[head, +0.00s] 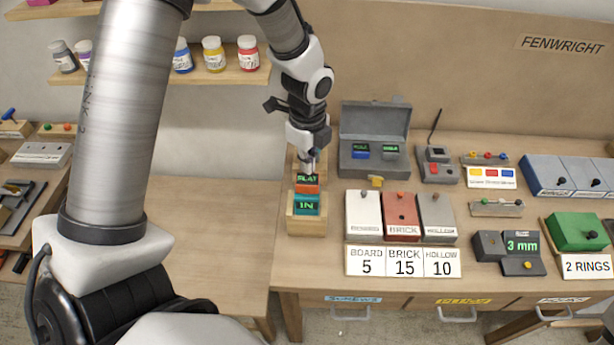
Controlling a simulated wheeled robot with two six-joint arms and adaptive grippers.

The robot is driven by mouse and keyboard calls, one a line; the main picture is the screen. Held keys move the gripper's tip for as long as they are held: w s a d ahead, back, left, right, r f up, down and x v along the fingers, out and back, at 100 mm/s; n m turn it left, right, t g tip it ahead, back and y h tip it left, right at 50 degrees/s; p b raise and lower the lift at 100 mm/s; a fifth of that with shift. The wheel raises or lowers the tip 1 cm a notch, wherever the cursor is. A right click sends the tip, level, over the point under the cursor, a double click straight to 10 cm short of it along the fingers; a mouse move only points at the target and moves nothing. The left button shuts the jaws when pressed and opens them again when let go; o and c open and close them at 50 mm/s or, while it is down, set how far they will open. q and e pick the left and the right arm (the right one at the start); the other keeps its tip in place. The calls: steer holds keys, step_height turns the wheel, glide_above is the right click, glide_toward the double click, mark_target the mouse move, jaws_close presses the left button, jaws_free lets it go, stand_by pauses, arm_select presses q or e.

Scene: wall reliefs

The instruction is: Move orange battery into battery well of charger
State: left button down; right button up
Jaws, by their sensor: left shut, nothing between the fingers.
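The orange battery (307,189) appears to be the orange block with a dark display reading "FLAT"; it sits in a narrow wooden tray (306,228). A teal block (307,206) reading "IN" is in front of it. My left gripper (312,168) points down just above and behind the orange block, shut with nothing in it; I cannot tell whether it touches the block. The likely charger is a grey case (347,168) with its lid raised, right of the tray. My right gripper is not in view.
White, red and grey boxes (402,213) stand in front of the case, with number cards before them. A small yellow part (376,181) lies at the case's front. Paint jars (213,54) stand on a wall shelf. The left table (215,220) is bare.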

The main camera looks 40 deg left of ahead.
arm_select(q)
steer(key=c, duration=1.9)
jaws_free()
steer(key=o, duration=0.5)
steer(key=shift+r, duration=0.1)
step_height(320, 180, up, 12)
